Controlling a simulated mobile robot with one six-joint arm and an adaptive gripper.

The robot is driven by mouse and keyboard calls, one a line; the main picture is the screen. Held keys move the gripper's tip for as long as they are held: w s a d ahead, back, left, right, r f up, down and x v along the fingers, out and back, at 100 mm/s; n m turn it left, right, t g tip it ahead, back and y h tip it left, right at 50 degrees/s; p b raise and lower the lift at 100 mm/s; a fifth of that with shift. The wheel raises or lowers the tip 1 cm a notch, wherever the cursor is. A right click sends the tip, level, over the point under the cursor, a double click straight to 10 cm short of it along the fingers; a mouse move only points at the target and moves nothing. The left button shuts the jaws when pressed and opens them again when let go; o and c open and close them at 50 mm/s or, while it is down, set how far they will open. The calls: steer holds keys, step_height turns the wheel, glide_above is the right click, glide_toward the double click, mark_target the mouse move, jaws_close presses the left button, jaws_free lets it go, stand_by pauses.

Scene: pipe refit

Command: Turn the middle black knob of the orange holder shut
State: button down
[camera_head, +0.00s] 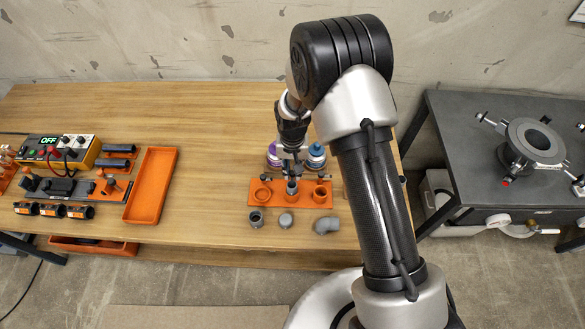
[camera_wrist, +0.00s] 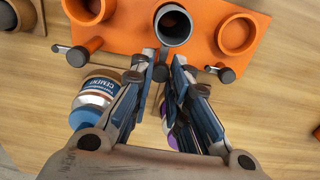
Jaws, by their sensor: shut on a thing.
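The orange holder (camera_head: 305,199) lies on the wooden table, and it shows at the top of the wrist view (camera_wrist: 122,28). It has three round sockets. A grey pipe piece (camera_wrist: 173,27) stands in the middle socket. Black knobs on short side stems show at the left (camera_wrist: 78,56) and right (camera_wrist: 226,74) in the wrist view. My gripper (camera_wrist: 162,68) is at the holder's edge by the middle socket, fingertips closed around the middle knob, which they mostly hide. In the head view my gripper (camera_head: 291,177) points down at the holder. The knob's angle cannot be told.
A blue-capped cement can (camera_head: 316,156) and a purple-capped can (camera_head: 272,157) stand close behind the holder, beside my fingers. Grey fittings (camera_head: 256,219), (camera_head: 285,220) and an elbow (camera_head: 326,225) lie in front. An orange tray (camera_head: 150,186) lies left, with clear table between.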

mark_target(293, 172)
steer(key=c, duration=1.8)
jaws_free()
steer(key=shift+r, duration=0.15)
step_height(293, 172, up, 12)
steer(key=shift+f, duration=0.1)
